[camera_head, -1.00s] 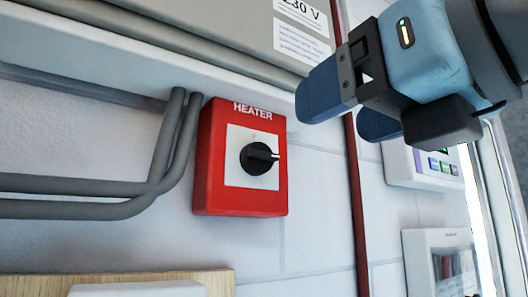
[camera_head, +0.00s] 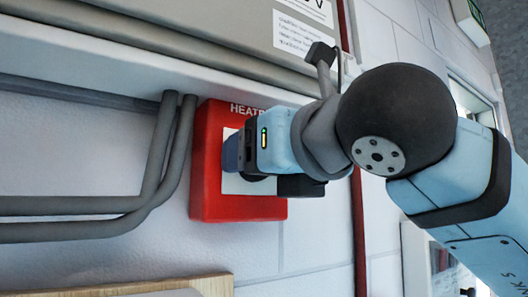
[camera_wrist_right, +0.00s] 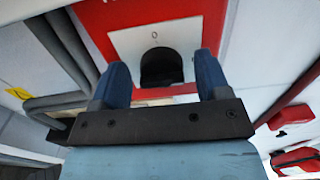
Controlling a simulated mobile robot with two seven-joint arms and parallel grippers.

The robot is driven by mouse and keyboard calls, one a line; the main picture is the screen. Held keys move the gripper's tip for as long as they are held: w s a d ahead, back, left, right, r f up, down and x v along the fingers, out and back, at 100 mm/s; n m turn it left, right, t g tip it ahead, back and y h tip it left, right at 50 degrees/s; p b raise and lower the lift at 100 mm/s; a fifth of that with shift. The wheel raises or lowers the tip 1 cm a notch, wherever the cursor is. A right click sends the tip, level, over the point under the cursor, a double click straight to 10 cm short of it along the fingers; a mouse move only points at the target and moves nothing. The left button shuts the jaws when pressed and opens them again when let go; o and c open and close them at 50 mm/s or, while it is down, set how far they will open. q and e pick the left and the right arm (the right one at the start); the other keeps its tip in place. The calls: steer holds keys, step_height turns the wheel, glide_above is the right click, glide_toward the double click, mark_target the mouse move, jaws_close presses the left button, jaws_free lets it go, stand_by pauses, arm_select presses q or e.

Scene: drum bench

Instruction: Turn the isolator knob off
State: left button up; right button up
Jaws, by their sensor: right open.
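The red isolator box (camera_head: 238,208) marked HEATER is on the white wall in the head view. My right gripper (camera_head: 232,155) is in front of it and hides most of its plate and knob. In the right wrist view the black knob (camera_wrist_right: 160,68) sits on the white plate (camera_wrist_right: 128,42), below a "0" mark. My open right gripper (camera_wrist_right: 161,76) has one blue finger on each side of the knob, with gaps visible between. Which way the knob points is hard to tell. My left gripper is out of view.
Grey conduits (camera_head: 160,150) run along the wall just left of the box. A grey cabinet (camera_head: 200,25) overhangs above it. A dark red vertical strip (camera_head: 360,225) is to the right. A wooden board (camera_head: 205,285) is below.

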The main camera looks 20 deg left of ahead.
steer(key=shift+d, duration=0.1)
steer(key=c, duration=0.9)
steer(key=shift+f+b, duration=0.15)
steer(key=shift+b, duration=0.35)
steer(key=n+b, duration=1.2)
steer(key=n, duration=0.2)
steer(key=shift+s+f, duration=0.1)
steer(key=shift+s, duration=0.05)
arm_select(q)
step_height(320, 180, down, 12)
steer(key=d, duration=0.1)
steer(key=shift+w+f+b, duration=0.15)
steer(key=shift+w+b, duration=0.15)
steer(key=shift+b, duration=0.15)
arm_select(e)
steer(key=shift+n, duration=1.7)
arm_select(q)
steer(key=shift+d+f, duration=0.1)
arm_select(e)
steer(key=o, duration=0.9)
steer(key=shift+a, duration=0.2)
